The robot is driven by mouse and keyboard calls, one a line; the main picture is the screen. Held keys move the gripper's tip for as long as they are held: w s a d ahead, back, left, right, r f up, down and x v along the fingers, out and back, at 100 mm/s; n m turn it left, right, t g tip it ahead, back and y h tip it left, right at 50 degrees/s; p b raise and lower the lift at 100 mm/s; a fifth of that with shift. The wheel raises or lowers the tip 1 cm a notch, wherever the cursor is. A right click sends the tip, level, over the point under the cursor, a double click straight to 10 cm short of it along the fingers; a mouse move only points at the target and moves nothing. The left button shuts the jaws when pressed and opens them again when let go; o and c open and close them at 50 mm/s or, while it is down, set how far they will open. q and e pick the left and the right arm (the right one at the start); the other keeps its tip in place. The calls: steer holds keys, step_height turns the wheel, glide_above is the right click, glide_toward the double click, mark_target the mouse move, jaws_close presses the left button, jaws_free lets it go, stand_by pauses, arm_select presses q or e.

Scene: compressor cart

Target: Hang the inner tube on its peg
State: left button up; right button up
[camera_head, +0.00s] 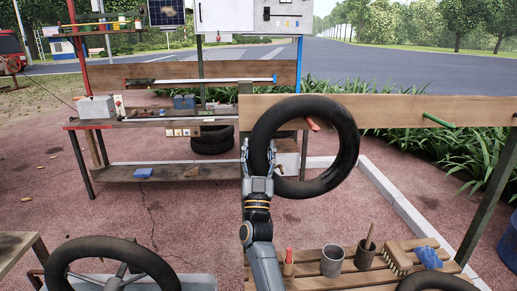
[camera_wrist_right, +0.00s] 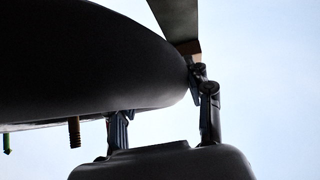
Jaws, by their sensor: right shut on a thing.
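The inner tube (camera_head: 347,138), a fat black ring, hangs upright in the head view in front of a wooden board (camera_head: 395,107). My right gripper (camera_head: 258,158) is shut on the ring's left side. In the right wrist view the tube (camera_wrist_right: 90,65) is a dark mass beside the fingers (camera_wrist_right: 165,115). A red peg (camera_head: 312,124) on the board shows through the ring's hole, near its upper inner edge. I cannot tell whether its tip reaches through the ring. A green peg (camera_head: 438,120) sticks out further right, clear of the ring. My left gripper is out of view.
A slatted bench below holds a red-topped item (camera_head: 288,262), a grey cup (camera_head: 332,261), a dark pot (camera_head: 366,254), a brush (camera_head: 396,258) and a blue cloth (camera_head: 428,257). A wheel (camera_head: 62,267) stands at lower left. A workbench (camera_head: 150,173) stands behind.

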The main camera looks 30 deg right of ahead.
steer(key=shift+w+d, duration=0.1)
steer(key=shift+d, duration=0.05)
steer(key=o, duration=1.2)
steer(key=shift+r, duration=0.1)
steer(key=shift+c, duration=0.2)
